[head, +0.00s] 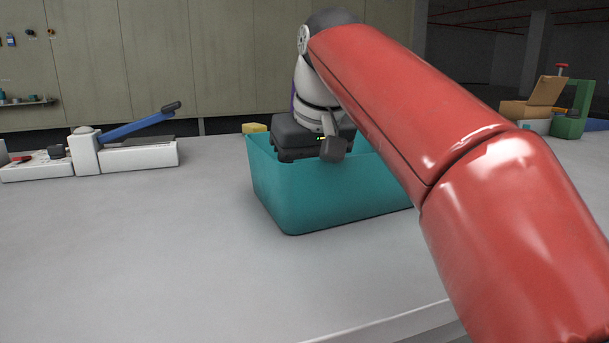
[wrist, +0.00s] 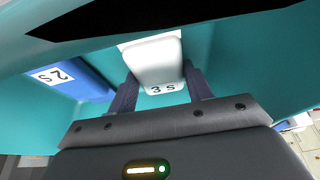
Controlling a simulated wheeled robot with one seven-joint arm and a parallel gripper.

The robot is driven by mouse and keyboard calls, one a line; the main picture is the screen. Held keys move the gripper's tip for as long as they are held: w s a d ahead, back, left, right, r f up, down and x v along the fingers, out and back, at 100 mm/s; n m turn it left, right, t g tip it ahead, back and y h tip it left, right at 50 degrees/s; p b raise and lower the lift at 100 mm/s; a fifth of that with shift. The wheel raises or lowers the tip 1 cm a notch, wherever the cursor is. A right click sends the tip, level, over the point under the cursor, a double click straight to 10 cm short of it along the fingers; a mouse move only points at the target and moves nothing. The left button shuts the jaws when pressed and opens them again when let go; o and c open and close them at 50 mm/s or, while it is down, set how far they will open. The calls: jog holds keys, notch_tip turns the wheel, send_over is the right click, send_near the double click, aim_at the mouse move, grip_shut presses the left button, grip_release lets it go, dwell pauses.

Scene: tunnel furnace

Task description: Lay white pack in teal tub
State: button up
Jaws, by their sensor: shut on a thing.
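The teal tub (head: 320,195) stands on the grey table in the head view, with my red arm passing over its right side. My gripper (wrist: 158,90) reaches down into the tub. In the wrist view its two dark fingers are shut on the white pack (wrist: 152,62), which is marked "3 S". The tub's teal wall (wrist: 220,65) surrounds it in that view. I cannot tell whether the pack touches the tub floor. The pack and fingertips are hidden in the head view by the tub wall.
A blue pack (wrist: 75,80) marked "2S" lies in the tub left of the white pack. A yellow thing (head: 255,128) shows at the tub's back left rim. A white device with a blue lever (head: 135,125) stands left. A green-framed device (head: 575,110) stands at far right. The front left table is clear.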

jog(key=o, duration=1.1)
jog(key=shift+o, duration=0.4)
jog(key=shift+o, duration=1.1)
notch_tip(320, 180, up, 8)
jog(key=p, duration=0.8)
jog(key=shift+r+p, duration=0.1)
jog(key=shift+p, duration=0.25)
notch_tip(320, 180, up, 8)
